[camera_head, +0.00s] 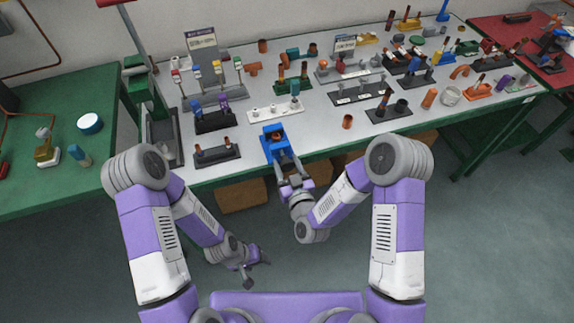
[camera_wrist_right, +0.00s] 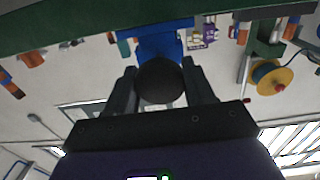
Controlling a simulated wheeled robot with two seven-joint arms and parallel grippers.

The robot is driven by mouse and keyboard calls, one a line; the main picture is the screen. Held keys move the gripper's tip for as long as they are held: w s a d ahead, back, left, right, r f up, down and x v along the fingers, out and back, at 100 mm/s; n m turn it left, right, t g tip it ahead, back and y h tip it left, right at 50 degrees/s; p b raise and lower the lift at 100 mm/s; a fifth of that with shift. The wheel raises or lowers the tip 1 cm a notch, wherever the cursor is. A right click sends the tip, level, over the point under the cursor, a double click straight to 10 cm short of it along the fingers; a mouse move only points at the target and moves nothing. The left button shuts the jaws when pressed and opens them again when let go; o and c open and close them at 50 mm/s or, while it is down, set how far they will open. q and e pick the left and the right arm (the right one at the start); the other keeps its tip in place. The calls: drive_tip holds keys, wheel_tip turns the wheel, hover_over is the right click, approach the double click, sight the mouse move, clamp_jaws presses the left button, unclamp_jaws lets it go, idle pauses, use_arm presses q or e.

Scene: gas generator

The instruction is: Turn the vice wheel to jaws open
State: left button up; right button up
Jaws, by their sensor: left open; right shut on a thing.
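The blue vice (camera_head: 272,134) stands at the front edge of the grey table. It also shows at the top of the right wrist view (camera_wrist_right: 160,44). A dark round vice wheel (camera_wrist_right: 161,84) shows between the fingers of my right gripper (camera_head: 287,172), which is shut on it at the front of the vice. In the head view the gripper hides the wheel. How wide the vice jaws stand apart is too small to tell. My left gripper (camera_head: 257,268) is open and empty, low in front of the table and apart from everything.
The grey table (camera_head: 375,133) holds several dark stands with small parts, including a black rack (camera_head: 217,154) left of the vice. A green press (camera_head: 147,92) stands at the left end. Cardboard boxes (camera_head: 243,196) lie under the table. The floor in front is clear.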

drive_tip(key=o, duration=1)
drive_tip(key=p+v, duration=0.1)
drive_tip(key=v, duration=0.6)
drive_tip(key=shift+s+p, duration=0.25)
drive_tip(key=shift+p, duration=0.05)
drive_tip(key=shift+d, duration=0.1)
drive_tip(key=s+d+f+m+g+h, duration=0.1)
drive_tip(key=s+d+f+g, duration=0.1)
drive_tip(key=f+g, duration=0.45)
drive_tip(key=s+d+f+m+g, duration=0.2)
drive_tip(key=f+g, duration=0.1)
drive_tip(key=f, duration=0.6)
drive_tip(key=s+d+f+m+g, duration=0.1)
drive_tip(key=s+f+g, duration=0.1)
drive_tip(key=s, duration=0.3)
drive_tip(key=s+d+f+m+g, duration=0.2)
drive_tip(key=s+g, duration=0.3)
drive_tip(key=s, duration=0.1)
drive_tip(key=shift+s+f, duration=0.15)
drive_tip(key=shift+f, duration=0.25)
